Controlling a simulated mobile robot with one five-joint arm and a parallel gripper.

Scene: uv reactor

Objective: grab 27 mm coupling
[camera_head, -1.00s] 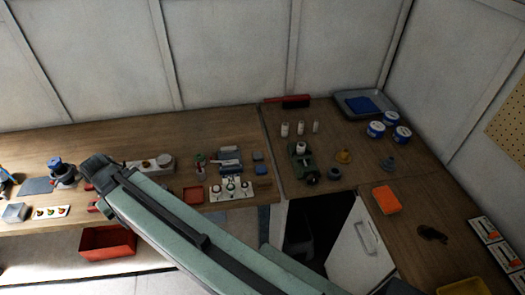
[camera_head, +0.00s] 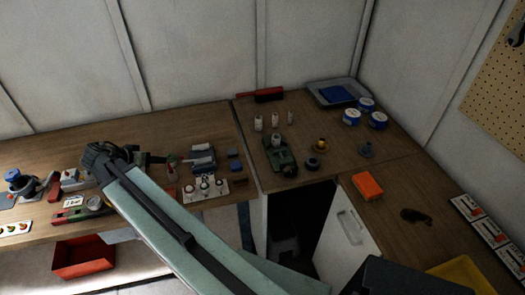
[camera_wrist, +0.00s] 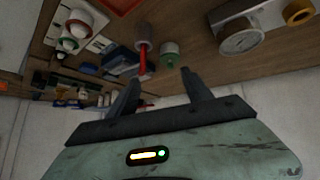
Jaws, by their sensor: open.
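Three white, coupling-like cylinders stand upright on the right part of the back bench in the head view: a left one (camera_head: 258,123), a middle one (camera_head: 275,121) and a slimmer right one (camera_head: 290,117). Another white cylinder (camera_head: 277,140) sits in a green vise (camera_head: 281,159) in front of them. I cannot tell by size which is the 27 mm coupling. My gripper (camera_wrist: 158,88) is open and empty in the wrist view, its two fingers spread apart. In the head view my arm reaches over the left bench, well left of the cylinders.
A grey tray (camera_head: 316,94), blue-white tins (camera_head: 351,117) and an orange block (camera_head: 367,186) are on the right benches. A white panel with knobs (camera_head: 206,189) lies left of the vise. A red-handled tool (camera_wrist: 143,55) and a gauge (camera_wrist: 239,37) show near my gripper.

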